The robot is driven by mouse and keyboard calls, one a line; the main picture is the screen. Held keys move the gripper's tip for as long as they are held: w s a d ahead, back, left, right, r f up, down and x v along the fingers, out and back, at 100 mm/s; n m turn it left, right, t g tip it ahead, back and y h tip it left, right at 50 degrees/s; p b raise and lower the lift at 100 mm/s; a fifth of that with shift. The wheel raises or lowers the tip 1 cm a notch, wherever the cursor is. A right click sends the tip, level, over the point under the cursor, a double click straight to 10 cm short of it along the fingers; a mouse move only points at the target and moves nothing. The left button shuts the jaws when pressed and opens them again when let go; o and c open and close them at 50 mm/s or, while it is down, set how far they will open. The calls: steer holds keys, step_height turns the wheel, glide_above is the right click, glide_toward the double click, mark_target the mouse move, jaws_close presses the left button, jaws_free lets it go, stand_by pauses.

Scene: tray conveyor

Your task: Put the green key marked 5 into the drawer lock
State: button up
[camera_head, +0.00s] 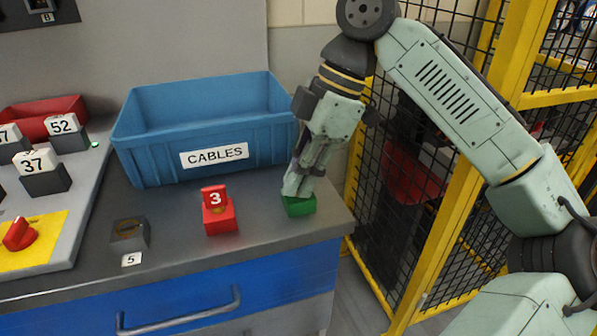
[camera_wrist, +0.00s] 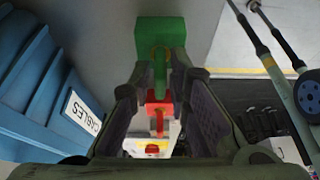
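The green key (camera_wrist: 160,66) shows in the wrist view between my fingertips, upright on its green block (camera_wrist: 160,32). In the head view the green block (camera_head: 299,206) sits at the counter's right end, and my gripper (camera_head: 297,186) points down at it and hides the key and its number. The fingertips are close on both sides of the key, but I cannot tell if they touch it. The drawer lock (camera_head: 130,234) is a dark grey block with a brass-coloured face at the counter's front left, above a white label 5 (camera_head: 131,259).
A red key marked 3 (camera_head: 215,198) stands in a red block (camera_head: 219,218) between lock and gripper. The blue CABLES crate (camera_head: 150,160) is behind, close to my gripper's left. A panel with numbered blocks (camera_head: 43,180) is at left, a yellow-framed mesh fence (camera_head: 440,210) at right.

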jaws_close()
steer(key=shift+r, duration=0.15)
steer(key=shift+r+p, duration=0.35)
steer(key=shift+p, duration=0.15)
steer(key=shift+r+p, duration=1.35)
steer(key=shift+p, duration=0.35)
step_height(320, 180, up, 4)
steer(key=p, duration=0.4)
